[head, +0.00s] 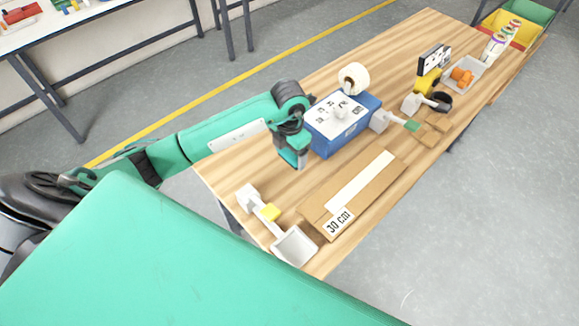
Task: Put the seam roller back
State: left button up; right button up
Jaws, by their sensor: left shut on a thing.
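My left gripper (293,160) points down over the wooden table (240,165), just left of the blue box (325,142). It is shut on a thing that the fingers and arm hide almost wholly. I take it to be the seam roller, but its shape does not show. I see no clear seam roller lying elsewhere on the table. Whether the held thing touches the table cannot be told. My right gripper is not in view.
The blue box carries a white printed sheet. A brown board (388,178) marked 30 cm lies in front. A tape roll (353,78) stands behind the box. Several items crowd the far end.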

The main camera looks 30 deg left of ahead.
aim_at(290, 162)
pick_arm(q)
notch_tip(290, 162, down, 5)
jog(key=shift+r+p, duration=0.1)
jog(key=shift+p, duration=0.35)
notch_tip(290, 162, down, 4)
jog(key=shift+r+p, duration=0.25)
jog(key=shift+p, duration=0.25)
jog(key=shift+f, duration=0.35)
jog(key=shift+f, duration=0.15)
jog(key=o, duration=1.1)
jog(key=shift+c, duration=0.2)
